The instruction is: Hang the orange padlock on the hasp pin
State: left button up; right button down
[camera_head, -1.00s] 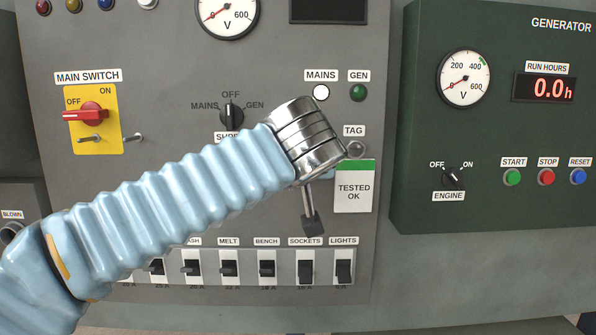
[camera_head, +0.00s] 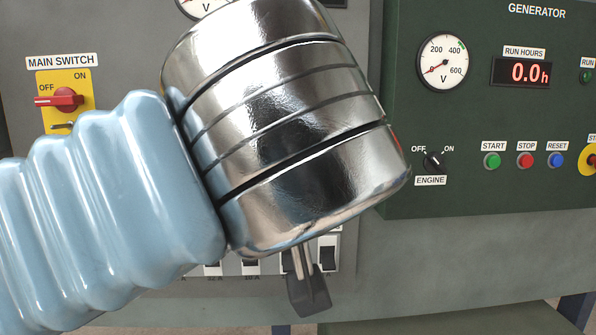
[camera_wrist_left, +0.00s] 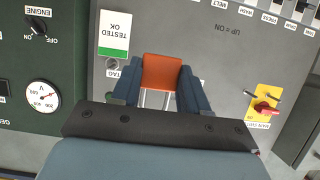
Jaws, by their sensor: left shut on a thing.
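The orange padlock (camera_wrist_left: 162,72) sits between the two blue fingers of my left gripper (camera_wrist_left: 160,78) in the left wrist view, with its pale shackle legs showing below the body. The gripper is shut on it. In the left wrist view two pins (camera_wrist_left: 249,94) show near the yellow plate (camera_wrist_left: 262,112), well to the right of the padlock; I cannot tell which is the hasp pin. My right gripper is not in view.
The grey panel carries a tested tag (camera_wrist_left: 114,34) and a row of breakers (camera_head: 328,252). A green generator cabinet (camera_head: 460,110) with gauge and buttons stands to the right. My left arm hides the panel's middle in the head view.

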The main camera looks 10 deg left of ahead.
pick_arm(q)
jog(key=shift+s+r+p, duration=0.1)
jog(key=shift+r+p, duration=0.25)
jog(key=shift+r, duration=0.1)
dwell(0.4)
jog(key=shift+s+d, duration=0.1)
jog(key=shift+s+d, duration=0.3)
jog(key=shift+s, duration=0.75)
jog(key=shift+s+d, duration=0.25)
jog(key=shift+s, duration=0.75)
jog(key=shift+s, duration=0.1)
